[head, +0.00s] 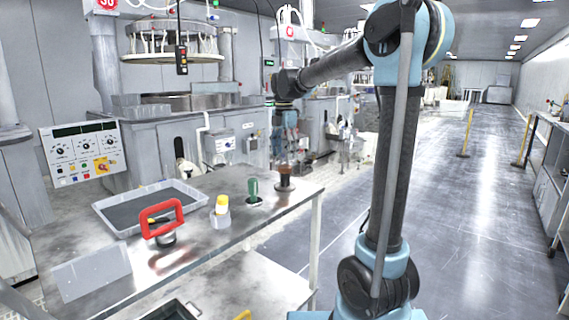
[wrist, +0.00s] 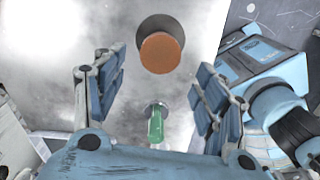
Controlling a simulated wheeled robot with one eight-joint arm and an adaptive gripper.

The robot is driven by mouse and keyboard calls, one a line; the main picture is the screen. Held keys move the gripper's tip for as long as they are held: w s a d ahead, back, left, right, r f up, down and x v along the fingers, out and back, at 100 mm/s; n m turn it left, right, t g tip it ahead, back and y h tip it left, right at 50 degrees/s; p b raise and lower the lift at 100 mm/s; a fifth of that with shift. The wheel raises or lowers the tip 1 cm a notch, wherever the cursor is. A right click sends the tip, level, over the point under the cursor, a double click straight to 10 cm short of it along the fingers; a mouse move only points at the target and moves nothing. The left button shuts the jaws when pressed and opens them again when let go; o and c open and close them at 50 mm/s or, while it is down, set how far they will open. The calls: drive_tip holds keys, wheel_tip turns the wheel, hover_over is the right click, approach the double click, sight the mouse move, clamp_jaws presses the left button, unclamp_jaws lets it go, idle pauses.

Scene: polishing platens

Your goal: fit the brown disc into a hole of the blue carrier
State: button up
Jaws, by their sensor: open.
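A brown round-topped piece (head: 285,171) with a dark base stands at the right end of the metal table. In the wrist view its orange-brown top (wrist: 161,53) shows between the fingertips, with a grey round part behind it. I cannot tell whether it is the disc itself. My gripper (head: 285,155) is above it, pointing down, blurred against the background. In the wrist view my gripper (wrist: 161,65) has its two blue-padded fingers wide apart, with nothing held. I cannot make out a blue carrier in either view.
On the metal table (head: 235,182), a green-handled piece (head: 253,188) stands close by; it also shows in the wrist view (wrist: 155,124). Further left are a yellow-topped piece (head: 221,205), a red handle (head: 161,217) and a light tray (head: 187,189).

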sight(284, 167)
wheel_tip(284, 167, up, 7)
idle(0.3)
drive_tip(key=s+d+f+m+t, duration=0.1)
drive_tip(key=s+d+f+m, duration=0.4)
drive_tip(key=s+d+m, duration=0.25)
drive_tip(key=s+d+f+m, duration=0.5)
drive_tip(key=s+d+m, duration=0.15)
drive_tip(key=s, duration=0.25)
drive_tip(key=s+d+f+m, duration=0.4)
drive_tip(key=s+f+m, duration=0.2)
drive_tip(key=f, duration=0.3)
drive_tip(key=s+d+f+m+t, duration=0.1)
drive_tip(key=s+d+f+m, duration=0.3)
drive_tip(key=s+f, duration=0.5)
drive_tip(key=shift+f+m, duration=0.2)
drive_tip(key=shift+m, duration=1)
